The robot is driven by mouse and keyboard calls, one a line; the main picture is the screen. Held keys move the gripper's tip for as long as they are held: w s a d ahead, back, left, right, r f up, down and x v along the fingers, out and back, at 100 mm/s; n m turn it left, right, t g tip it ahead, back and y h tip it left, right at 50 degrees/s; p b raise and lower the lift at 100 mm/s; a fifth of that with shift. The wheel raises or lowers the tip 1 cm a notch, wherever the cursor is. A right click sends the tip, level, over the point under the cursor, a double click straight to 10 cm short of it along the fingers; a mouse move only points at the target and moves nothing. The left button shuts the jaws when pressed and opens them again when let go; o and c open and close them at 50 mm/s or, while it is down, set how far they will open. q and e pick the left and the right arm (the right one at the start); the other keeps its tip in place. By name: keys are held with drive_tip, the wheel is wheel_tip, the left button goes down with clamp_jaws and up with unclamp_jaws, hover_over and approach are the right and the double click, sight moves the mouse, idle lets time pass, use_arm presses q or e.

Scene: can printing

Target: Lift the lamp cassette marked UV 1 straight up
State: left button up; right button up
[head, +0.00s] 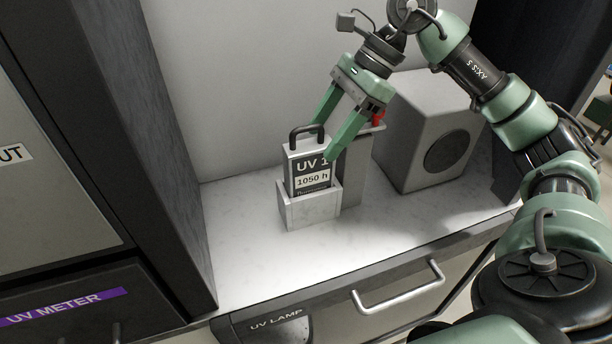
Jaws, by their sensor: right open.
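The lamp cassette marked UV 1 (312,176) stands upright in a light grey holder (309,211) on the white marbled counter. It has a dark front, a "1050 h" label and a black handle (307,131) on top. My right gripper (324,137) reaches down from above with its two green fingers spread. One finger is by the left of the handle, the other in front of the cassette's upper right. I cannot tell whether either finger touches it. My left gripper is not in view.
A grey box with a round dark opening (434,130) stands to the right. A grey block with a red part (357,165) is just behind the holder. A dark cabinet wall (165,160) rises at the left. The counter (240,250) is clear in front and left.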

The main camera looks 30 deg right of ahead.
sight(306, 170)
drive_tip(key=a+f+p, duration=0.1)
drive_tip(key=w+a+f+p, duration=0.1)
drive_tip(key=shift+a+f, duration=0.55)
drive_tip(key=shift+f, duration=0.4)
drive_tip(key=shift+w, duration=0.1)
drive_tip(key=c, duration=1.3)
clamp_jaws()
drive_tip(key=shift+r, duration=0.15)
